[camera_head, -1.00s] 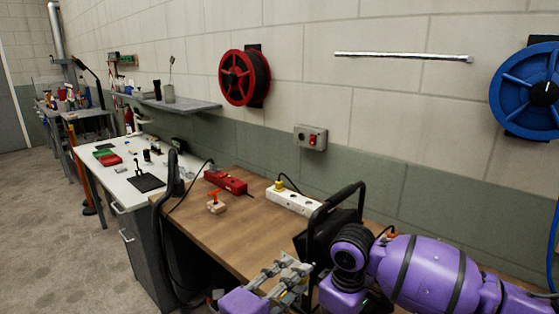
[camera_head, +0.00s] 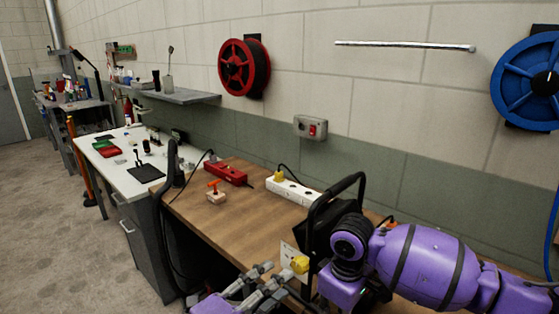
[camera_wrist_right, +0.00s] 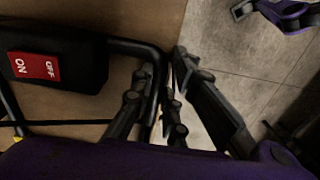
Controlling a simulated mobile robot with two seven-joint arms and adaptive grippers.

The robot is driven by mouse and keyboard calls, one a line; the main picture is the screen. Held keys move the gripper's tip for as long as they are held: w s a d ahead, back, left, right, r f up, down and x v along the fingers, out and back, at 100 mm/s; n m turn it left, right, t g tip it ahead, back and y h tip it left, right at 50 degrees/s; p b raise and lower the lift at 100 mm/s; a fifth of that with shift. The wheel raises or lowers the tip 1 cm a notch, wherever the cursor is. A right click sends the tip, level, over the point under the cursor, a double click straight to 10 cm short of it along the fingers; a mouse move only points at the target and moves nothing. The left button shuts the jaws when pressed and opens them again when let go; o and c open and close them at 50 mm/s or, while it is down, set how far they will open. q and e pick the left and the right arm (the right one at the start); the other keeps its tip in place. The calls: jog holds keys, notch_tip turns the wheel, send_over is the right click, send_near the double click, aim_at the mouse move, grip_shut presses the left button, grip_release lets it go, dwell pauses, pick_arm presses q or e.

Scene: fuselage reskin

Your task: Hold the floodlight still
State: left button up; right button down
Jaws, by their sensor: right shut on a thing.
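The floodlight (camera_head: 323,226) is a black unit with a black tubular frame, at the front edge of the wooden bench, partly hidden by my right arm. In the right wrist view its black box (camera_wrist_right: 60,88) carries a red ON/OFF switch (camera_wrist_right: 36,66). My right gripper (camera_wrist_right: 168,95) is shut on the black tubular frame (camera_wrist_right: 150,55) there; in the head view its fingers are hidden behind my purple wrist. My left gripper (camera_head: 270,278) is open and empty, low in front of the bench, with its fingertips near a yellow plug (camera_head: 300,264).
On the wooden bench (camera_head: 235,225) are a white power strip (camera_head: 293,191), a red power strip (camera_head: 226,174) and an orange-handled clamp-like piece (camera_head: 215,192). A black upright with cable (camera_head: 172,165) stands at the bench's left end. The bench middle is clear.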

jog(key=c, duration=1.6)
grip_release()
jog(key=shift+c, duration=0.2)
